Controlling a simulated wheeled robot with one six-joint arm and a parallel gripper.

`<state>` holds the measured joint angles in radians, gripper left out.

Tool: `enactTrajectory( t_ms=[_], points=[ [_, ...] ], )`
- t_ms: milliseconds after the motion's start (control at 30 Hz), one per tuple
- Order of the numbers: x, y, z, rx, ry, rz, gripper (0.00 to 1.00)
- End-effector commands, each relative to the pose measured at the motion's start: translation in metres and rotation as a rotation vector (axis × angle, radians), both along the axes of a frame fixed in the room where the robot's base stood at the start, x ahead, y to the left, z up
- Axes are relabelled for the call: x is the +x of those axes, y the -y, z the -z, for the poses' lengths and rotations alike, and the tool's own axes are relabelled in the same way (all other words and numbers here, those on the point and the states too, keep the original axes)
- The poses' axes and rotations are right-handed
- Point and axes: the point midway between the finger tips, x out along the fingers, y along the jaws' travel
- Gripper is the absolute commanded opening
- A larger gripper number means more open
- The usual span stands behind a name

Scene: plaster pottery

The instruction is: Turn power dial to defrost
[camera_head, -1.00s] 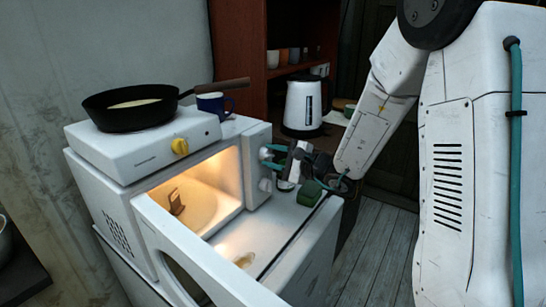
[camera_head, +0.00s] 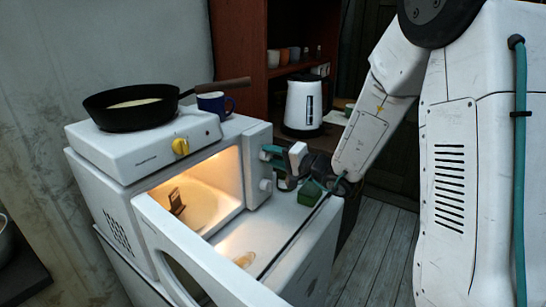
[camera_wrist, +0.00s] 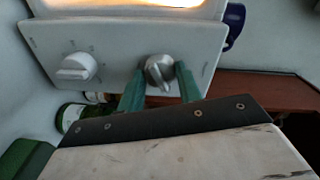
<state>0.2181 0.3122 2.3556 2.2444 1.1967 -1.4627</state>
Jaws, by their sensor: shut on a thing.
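The white microwave (camera_head: 120,205) stands with its door (camera_head: 190,250) open and its inside lit. Its control panel carries two round dials. My gripper (camera_head: 275,154) is at the upper dial, and its teal fingers partly hide that dial in the head view. In the wrist view, my gripper (camera_wrist: 160,84) is shut on this grey-white dial (camera_wrist: 159,68), with one finger on each side. The other dial (camera_head: 265,185) is lower on the panel and free; it also shows in the wrist view (camera_wrist: 76,66). The dial markings are too small to read.
A hot plate (camera_head: 140,150) with a yellow knob and a frying pan (camera_head: 130,108) sits on the microwave. A blue mug (camera_head: 213,104) is behind. A green object (camera_head: 311,193) lies near my gripper. A kettle (camera_head: 302,104) stands farther back.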

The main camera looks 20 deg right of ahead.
Motion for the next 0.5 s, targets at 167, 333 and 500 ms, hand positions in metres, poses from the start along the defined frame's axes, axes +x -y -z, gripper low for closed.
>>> enactTrajectory(
  t_ms=[167,333,500],
  points=[
    [-0.0004,-0.0006,0.0008,-0.04,0.028,-0.001,0.12],
    [-0.0006,-0.0006,0.0009,-0.056,0.039,-0.001,0.12],
    [-0.0006,-0.0006,0.001,-0.058,0.041,-0.001,0.12]
  ],
)
